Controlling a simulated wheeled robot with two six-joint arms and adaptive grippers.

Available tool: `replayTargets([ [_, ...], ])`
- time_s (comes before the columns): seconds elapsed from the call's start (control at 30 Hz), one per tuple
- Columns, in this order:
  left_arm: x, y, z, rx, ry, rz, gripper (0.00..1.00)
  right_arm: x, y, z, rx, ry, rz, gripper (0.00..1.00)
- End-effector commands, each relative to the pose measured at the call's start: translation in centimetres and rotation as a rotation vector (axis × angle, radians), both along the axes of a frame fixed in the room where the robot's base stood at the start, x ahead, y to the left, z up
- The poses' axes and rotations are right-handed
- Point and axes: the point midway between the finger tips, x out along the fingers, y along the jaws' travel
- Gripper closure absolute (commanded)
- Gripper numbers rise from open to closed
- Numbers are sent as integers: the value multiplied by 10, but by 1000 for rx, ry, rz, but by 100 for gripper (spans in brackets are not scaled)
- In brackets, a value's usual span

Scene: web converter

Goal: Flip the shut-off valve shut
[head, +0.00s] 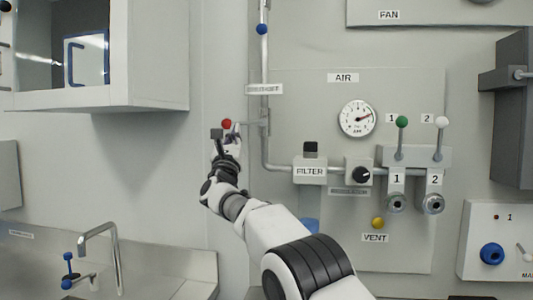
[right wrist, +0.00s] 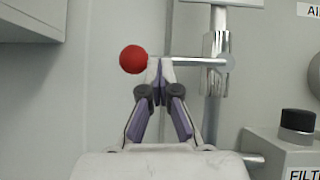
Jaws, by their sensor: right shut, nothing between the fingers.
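The shut-off valve's lever (right wrist: 188,60) lies about level. It runs left from the valve body (right wrist: 216,52) on the vertical pipe and ends in a red ball (right wrist: 133,59). The red ball also shows in the head view (head: 227,124), below the shut-off label (head: 265,89). My right gripper (right wrist: 160,72) is shut and empty. It shows in the head view (head: 234,132) close to the ball. Its fingertips overlap the lever just right of the ball in the wrist view; I cannot tell if they touch it. My left gripper is out of view.
Right of the pipe are the filter (head: 310,171), a black knob (head: 361,175), the air gauge (head: 358,118), and green (head: 401,121) and white (head: 442,122) ball levers. A cabinet (head: 150,60) hangs at upper left. A faucet (head: 100,235) stands at lower left.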

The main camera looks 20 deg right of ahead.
Motion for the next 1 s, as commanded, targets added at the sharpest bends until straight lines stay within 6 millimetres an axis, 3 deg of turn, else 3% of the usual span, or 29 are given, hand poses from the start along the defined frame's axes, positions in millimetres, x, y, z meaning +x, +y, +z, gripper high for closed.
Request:
replayTargets([
  [0.17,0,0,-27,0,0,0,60,0,1,-26,0,1,-3,100],
  [0.3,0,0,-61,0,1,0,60,-3,3,-56,0,-1,-6,100],
  [0.5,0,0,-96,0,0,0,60,-37,24,-80,-4,1,-7,100],
  [0.7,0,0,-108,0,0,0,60,-61,39,-98,-3,0,-7,100],
  [1.0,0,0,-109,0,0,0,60,-68,43,-102,-1,-1,-6,100],
])
